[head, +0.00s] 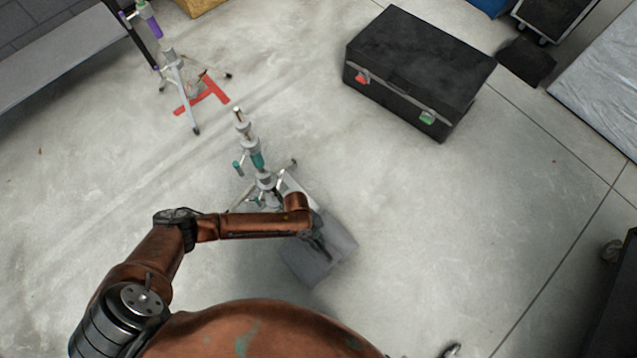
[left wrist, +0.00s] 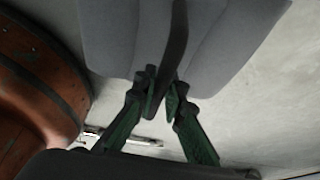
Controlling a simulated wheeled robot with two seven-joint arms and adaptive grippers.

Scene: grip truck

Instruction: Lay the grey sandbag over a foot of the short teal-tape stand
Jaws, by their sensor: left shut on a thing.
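The grey sandbag (head: 339,258) is below and right of the short teal-tape stand (head: 257,161) in the head view. My left gripper (head: 318,245) is over the middle of the bag. In the left wrist view the fingers of my left gripper (left wrist: 162,95) are shut on the dark strap between the two halves of the sandbag (left wrist: 235,45). The stand is upright, and my forearm hides part of its base and feet. I cannot tell whether the bag touches a foot or the floor.
A purple-tape stand (head: 170,60) stands on a red floor mark (head: 212,92) at the upper left. A black case (head: 420,65) with red and green latches lies at the upper right. The floor right of the sandbag is clear.

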